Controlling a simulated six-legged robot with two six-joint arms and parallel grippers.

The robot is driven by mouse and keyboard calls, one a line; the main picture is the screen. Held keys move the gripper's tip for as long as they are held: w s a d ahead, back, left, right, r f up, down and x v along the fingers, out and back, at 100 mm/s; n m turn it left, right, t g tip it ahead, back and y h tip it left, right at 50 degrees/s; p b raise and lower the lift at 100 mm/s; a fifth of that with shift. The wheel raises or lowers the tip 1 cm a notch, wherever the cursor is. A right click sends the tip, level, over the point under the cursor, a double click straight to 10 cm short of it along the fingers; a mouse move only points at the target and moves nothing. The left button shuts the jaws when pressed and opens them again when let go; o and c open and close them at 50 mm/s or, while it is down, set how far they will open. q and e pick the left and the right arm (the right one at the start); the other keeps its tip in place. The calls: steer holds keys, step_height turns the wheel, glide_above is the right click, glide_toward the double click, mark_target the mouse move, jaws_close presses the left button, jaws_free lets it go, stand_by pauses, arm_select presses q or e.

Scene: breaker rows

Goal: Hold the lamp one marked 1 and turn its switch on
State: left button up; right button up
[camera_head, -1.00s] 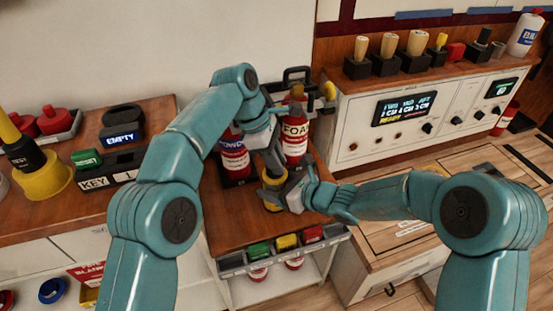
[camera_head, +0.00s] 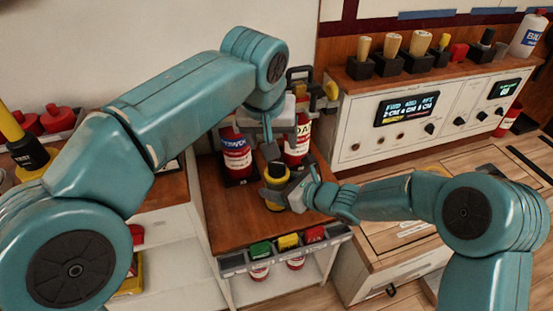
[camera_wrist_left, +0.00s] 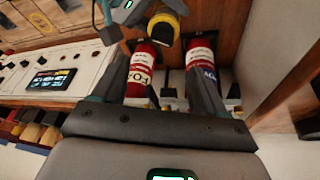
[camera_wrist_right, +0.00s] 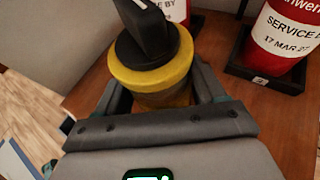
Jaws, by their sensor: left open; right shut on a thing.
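The lamp (camera_head: 276,186) is a yellow cylinder with a black top, upright at the wooden table. My right gripper (camera_head: 293,192) is shut around its yellow body from the right. In the right wrist view the lamp (camera_wrist_right: 160,78) sits between the fingers, its black switch knob (camera_wrist_right: 146,30) on top with a pale mark. I cannot read a number 1 on it. My left gripper (camera_head: 268,143) is open, above the lamp and apart from it. The left wrist view shows the lamp (camera_wrist_left: 163,27) beyond the open fingers, with nothing held.
Red extinguishers labelled powder (camera_head: 236,158) and foam (camera_head: 297,150) stand just behind the lamp. A bin strip (camera_head: 288,252) with green, yellow and red blocks lines the table's front edge. A white control panel (camera_head: 400,110) stands to the right. The table's left front is bare.

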mark_target(277, 163)
arm_select(q)
steer(key=shift+m+t, duration=0.3)
steer(key=shift+m, duration=0.5)
steer(key=x, duration=1.1)
steer(key=shift+a, duration=0.15)
steer(key=c, duration=1.1)
steer(key=shift+o, duration=0.2)
